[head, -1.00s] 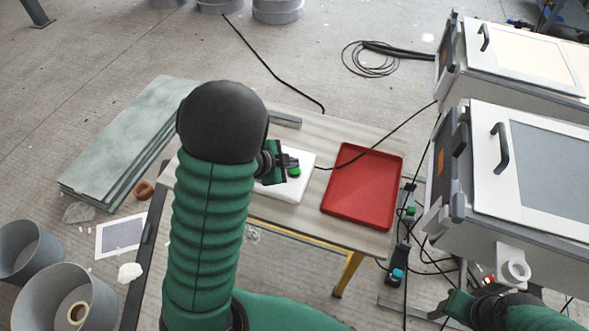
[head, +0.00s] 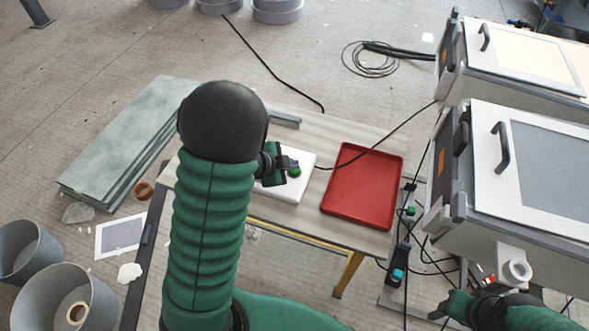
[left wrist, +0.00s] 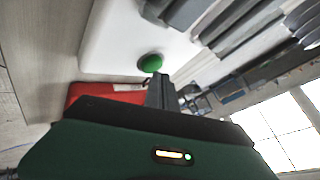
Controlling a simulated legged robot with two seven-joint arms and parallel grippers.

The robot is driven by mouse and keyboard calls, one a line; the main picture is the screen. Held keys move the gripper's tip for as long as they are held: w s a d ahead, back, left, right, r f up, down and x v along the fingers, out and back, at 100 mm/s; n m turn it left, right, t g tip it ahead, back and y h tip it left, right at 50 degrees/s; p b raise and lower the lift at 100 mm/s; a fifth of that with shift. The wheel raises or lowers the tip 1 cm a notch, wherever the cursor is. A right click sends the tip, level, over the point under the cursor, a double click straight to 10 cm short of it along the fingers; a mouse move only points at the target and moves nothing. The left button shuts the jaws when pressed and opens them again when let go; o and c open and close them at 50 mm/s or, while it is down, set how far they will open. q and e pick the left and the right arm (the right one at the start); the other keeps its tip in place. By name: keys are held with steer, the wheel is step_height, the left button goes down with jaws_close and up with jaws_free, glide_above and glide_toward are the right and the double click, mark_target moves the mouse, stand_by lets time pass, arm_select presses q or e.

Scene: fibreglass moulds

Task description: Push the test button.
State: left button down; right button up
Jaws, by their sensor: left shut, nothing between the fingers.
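The green test button (head: 295,173) sits on a white box (head: 298,190) on the table. In the left wrist view the button (left wrist: 150,63) is a green dome on the white box (left wrist: 115,38), just past my fingertips. My left gripper (head: 289,163) is shut and empty, right beside the button in the head view. In the left wrist view its fingers (left wrist: 162,90) point towards the button; I cannot tell whether they touch it. My right gripper (head: 440,313) is low at the right, far from the box; its fingers are too small to judge.
A red tray (head: 330,209) lies right of the white box. A grey bar (head: 285,120) lies at the table's back edge. A black cable crosses the tray's far part. White-and-grey machines (head: 480,190) stand right of the table. Grey-green sheets (head: 125,140) are stacked at the left.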

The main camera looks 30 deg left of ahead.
mark_target(292, 172)
arm_select(q)
steer(key=shift+f, duration=0.45)
stand_by(0.3)
stand_by(0.3)
steer(key=shift+r+p, duration=0.65)
steer(key=shift+r, duration=0.2)
step_height(292, 172, up, 5)
steer(key=p, duration=0.5)
steer(key=shift+r, duration=0.1)
